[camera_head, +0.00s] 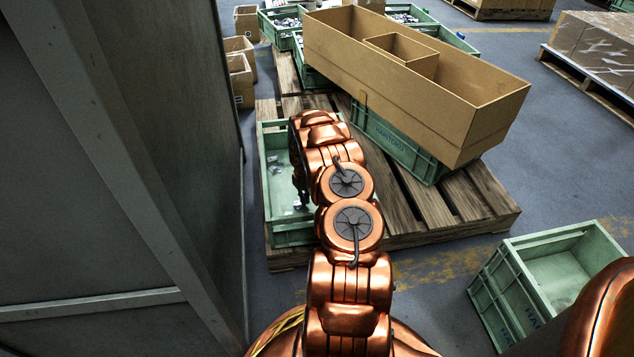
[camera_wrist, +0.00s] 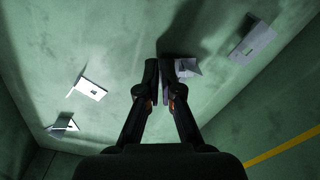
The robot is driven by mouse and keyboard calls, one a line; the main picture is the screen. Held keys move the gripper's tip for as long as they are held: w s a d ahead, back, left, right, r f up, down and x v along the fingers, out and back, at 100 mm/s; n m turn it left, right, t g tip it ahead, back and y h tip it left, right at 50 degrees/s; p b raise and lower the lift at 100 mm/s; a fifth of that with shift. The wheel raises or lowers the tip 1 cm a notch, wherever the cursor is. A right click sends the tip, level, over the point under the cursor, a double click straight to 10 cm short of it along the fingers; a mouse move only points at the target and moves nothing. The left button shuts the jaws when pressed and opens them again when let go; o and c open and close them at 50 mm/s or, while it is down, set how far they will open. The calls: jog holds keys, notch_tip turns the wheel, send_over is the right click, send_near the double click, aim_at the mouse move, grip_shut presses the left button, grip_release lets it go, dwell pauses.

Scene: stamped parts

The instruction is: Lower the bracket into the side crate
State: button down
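In the wrist view the fingers of my gripper (camera_wrist: 160,68) are drawn together. A small pale-grey bent metal bracket (camera_wrist: 187,67) shows at the right fingertip and looks held there; the finger hides part of it. In the head view my gripper (camera_head: 301,190) reaches down inside the green side crate (camera_head: 288,236), at the left of the pallet, and my arm covers part of the crate. Other brackets lie apart on the crate floor in the wrist view: one at left (camera_wrist: 90,88), one at lower left (camera_wrist: 63,124) and one at upper right (camera_wrist: 252,43).
A long open cardboard box (camera_head: 400,95) with a smaller box inside rests over a green crate (camera_head: 395,140) on the wooden pallet (camera_head: 440,215). Another green crate (camera_head: 530,285) stands on the floor at right. A tall grey panel (camera_head: 150,150) rises close at left.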

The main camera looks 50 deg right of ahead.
jog(key=shift+f, duration=0.35)
dwell(0.3)
jog(key=c, duration=1.8)
grip_release()
jog(key=shift+c, duration=0.2)
jog(key=o, duration=0.6)
notch_tip(320, 180, up, 12)
